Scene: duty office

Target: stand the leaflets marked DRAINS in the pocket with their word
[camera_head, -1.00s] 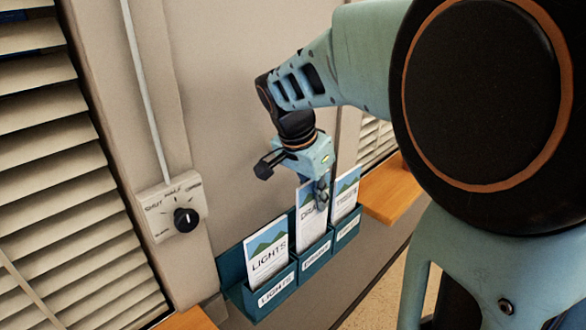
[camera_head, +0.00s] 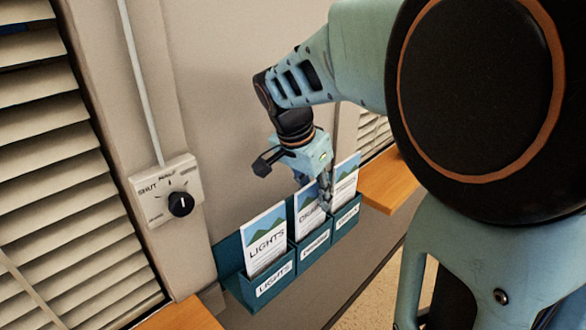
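The DRAINS leaflets (camera_head: 308,222) are white with a green and blue picture at the top. They stand in the middle pocket (camera_head: 311,252) of a teal rack, their lower part hidden behind its front. The word on that pocket's label is too blurred to read surely. My gripper (camera_head: 325,198) points down at the leaflets' upper right edge and appears shut on them. Its fingers hide part of the leaflets.
LIGHTS leaflets (camera_head: 266,240) stand in the left pocket, labelled LIGHTS (camera_head: 274,280). Other leaflets (camera_head: 345,182) fill the right pocket. A dial switch (camera_head: 180,203) is on the wall to the left. Wooden ledges (camera_head: 392,186) lie to the right and lower left.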

